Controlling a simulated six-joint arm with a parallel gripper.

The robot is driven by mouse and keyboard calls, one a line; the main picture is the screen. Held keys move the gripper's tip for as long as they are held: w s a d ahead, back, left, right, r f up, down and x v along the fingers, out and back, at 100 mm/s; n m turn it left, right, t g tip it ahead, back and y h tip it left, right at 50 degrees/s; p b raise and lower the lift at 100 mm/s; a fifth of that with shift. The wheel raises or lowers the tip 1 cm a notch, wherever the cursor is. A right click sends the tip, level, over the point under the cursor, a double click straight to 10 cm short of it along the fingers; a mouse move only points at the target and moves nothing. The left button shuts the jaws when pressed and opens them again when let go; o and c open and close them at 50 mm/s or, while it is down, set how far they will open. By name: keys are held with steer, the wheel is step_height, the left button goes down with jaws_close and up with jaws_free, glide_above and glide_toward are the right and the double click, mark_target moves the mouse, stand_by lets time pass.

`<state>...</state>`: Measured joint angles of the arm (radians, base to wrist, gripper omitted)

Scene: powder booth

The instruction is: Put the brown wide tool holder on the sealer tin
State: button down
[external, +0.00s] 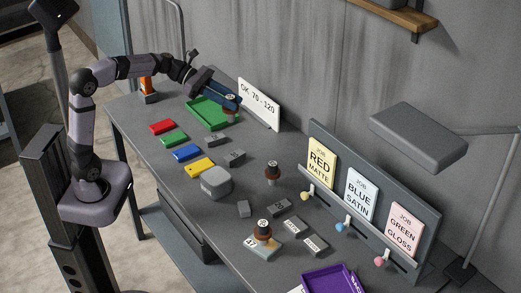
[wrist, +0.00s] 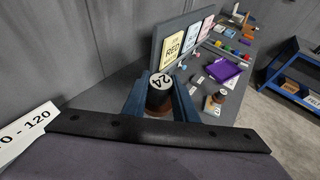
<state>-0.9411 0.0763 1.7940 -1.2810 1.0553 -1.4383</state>
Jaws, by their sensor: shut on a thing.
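My gripper (external: 231,103) is shut on a brown round tool holder (external: 229,112) with a white top, at the right end of the green tray. In the wrist view the holder (wrist: 157,102) sits between the blue fingers, its white top marked 24. I cannot tell whether its underside touches anything. Two similar brown holders with dark upper parts stand on the table: one in the middle (external: 272,174), one on a pale labelled plate (external: 263,235). I cannot tell for sure which thing is the sealer tin.
The green tray (external: 196,115) lies below my gripper, before the white 70-120 sign (external: 260,103). Red, green, blue and yellow blocks, several grey blocks and a rounded grey block (external: 216,181) lie on the table. A job card board (external: 350,165) stands behind; a purple tray (external: 316,283) is in front.

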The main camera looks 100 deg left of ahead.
steer(key=s+d+f+m+h, duration=0.2)
steer(key=s+d+f+h, duration=0.15)
steer(key=d+f, duration=0.45)
steer(key=shift+g+y, duration=0.4)
steer(key=shift+y, duration=0.15)
steer(key=shift+s+d+f, duration=0.15)
steer(key=shift+f, duration=2.1)
steer(key=shift+s+d+f, duration=0.1)
steer(key=shift+f, duration=2.1)
steer(key=shift+f, duration=0.15)
steer(key=shift+f, duration=0.1)
steer(key=c, duration=1.4)
jaws_free()
steer(key=shift+c, duration=0.2)
